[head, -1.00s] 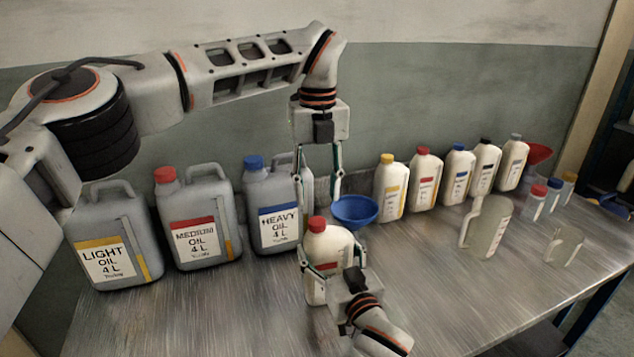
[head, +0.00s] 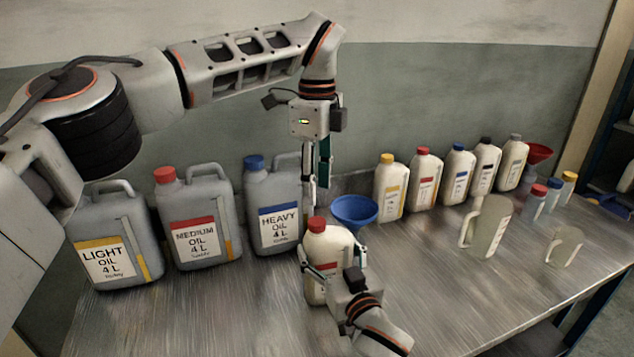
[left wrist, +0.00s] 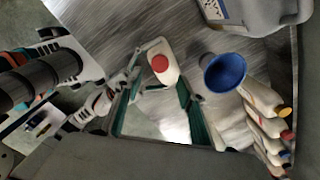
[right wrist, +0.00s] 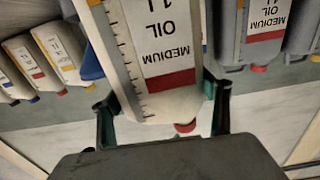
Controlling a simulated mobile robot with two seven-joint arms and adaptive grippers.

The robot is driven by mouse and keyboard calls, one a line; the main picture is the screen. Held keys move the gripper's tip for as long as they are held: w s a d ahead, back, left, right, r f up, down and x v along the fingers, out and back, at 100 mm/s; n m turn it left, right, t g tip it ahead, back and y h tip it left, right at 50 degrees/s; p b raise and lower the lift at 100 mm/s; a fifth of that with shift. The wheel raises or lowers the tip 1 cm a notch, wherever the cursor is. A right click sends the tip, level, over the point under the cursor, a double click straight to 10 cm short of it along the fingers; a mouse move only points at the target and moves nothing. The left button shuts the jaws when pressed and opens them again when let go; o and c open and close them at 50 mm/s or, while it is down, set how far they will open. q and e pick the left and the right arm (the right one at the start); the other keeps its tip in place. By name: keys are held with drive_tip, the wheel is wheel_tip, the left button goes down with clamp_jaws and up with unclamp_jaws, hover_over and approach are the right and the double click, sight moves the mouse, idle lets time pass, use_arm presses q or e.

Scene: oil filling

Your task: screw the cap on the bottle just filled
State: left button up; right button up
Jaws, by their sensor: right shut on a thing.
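A cream one-litre bottle (head: 322,281) with a red-banded label stands upright at the table's front. A red cap (head: 317,223) sits on its neck; how tight it is I cannot tell. The right wrist view shows the label (right wrist: 165,40) upside down, reading MEDIUM OIL 1 L. My right gripper (head: 334,256) is shut around the bottle's body. My left gripper (head: 317,196) points down above the cap, apart from it. In the left wrist view, its fingers are spread and empty, with the red cap (left wrist: 160,63) beyond the gap between them.
A blue funnel (head: 355,210) stands just behind the bottle. Large grey LIGHT, MEDIUM (head: 195,222) and HEAVY (head: 277,210) oil cans stand at left. Several small bottles (head: 425,180) line the back right. A clear jug (head: 487,228) and a smaller one (head: 566,247) stand at right.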

sight(317, 221)
use_arm(q)
drive_tip(key=shift+f, duration=4.05)
clamp_jaws()
